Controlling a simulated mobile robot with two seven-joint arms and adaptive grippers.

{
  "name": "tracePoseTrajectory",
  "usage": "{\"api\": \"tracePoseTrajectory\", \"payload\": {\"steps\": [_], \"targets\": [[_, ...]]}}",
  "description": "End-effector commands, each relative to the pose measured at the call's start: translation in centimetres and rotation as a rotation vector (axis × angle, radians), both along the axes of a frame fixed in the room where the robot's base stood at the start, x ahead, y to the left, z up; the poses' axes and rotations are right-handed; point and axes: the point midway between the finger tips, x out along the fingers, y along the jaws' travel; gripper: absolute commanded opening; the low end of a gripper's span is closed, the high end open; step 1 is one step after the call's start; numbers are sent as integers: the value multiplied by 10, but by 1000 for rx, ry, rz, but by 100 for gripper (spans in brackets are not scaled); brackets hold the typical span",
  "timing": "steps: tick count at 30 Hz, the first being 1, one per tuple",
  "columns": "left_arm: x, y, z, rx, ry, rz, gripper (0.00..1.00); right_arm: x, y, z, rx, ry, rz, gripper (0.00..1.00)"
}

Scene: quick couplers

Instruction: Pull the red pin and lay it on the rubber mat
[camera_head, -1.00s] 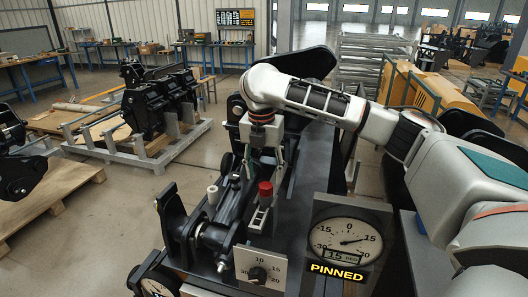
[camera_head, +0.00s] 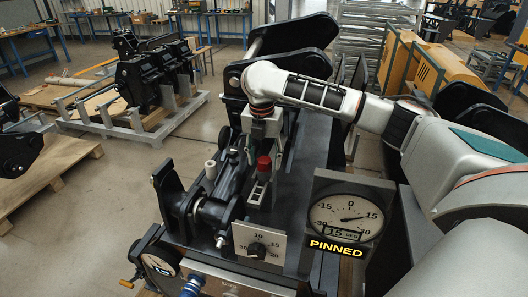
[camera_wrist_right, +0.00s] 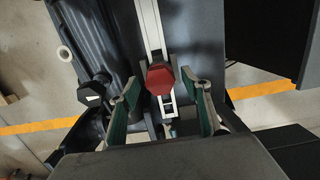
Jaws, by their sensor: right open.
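The red pin (camera_head: 264,163) shows as a red knob standing on a light slotted bracket on the coupler, in the head view. In the right wrist view its red hexagonal head (camera_wrist_right: 160,79) lies between the fingers, with a visible gap on each side. My right gripper (camera_wrist_right: 160,90) is open and empty, pointing down close to the pin. In the head view the right gripper (camera_head: 263,143) is just above and behind the red knob. I cannot make out the rubber mat for certain. My left gripper is not in view.
A dial gauge (camera_head: 345,217) with a "PINNED" label stands right of the pin. A knob plate (camera_head: 260,245) stands in front. The dark bench top (camera_head: 312,150) right of the pin looks clear.

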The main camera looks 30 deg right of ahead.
Motion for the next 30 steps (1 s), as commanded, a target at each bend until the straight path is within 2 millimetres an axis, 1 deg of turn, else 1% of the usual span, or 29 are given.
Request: {"api": "tracePoseTrajectory", "payload": {"steps": [8, 9, 11, 12, 13, 14, 16, 17, 18, 19, 24, 30], "targets": [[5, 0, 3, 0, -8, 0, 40, 0, 0, -2, 0, 0, 0, 48], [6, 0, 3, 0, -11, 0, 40, 0, 0, -2, 0, 0, 0, 43], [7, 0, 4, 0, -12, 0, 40, 0, 0, -2, 0, 0, 0, 27], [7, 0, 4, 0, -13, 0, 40, 0, 0, -2, 0, 0, 0, 17], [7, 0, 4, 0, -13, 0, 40, 0, 0, -2, 0, 0, 0, 9], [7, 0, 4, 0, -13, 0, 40, 0, 0, -2, 0, 0, 0, 5], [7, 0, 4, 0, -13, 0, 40, 0, 0, -2, 0, 0, 0, 5], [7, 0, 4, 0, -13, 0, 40, 0, 0, -2, 0, 0, 0, 20], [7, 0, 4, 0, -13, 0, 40, 0, 0, -2, 0, 0, 0, 10], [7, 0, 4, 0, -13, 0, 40, 0, 0, -2, 0, 0, 0, 2], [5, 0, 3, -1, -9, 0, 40, 0, 0, -1, 1, -1, 0, 2], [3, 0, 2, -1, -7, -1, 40, 1, 0, 7, 0, -3, 0, 2]]}}
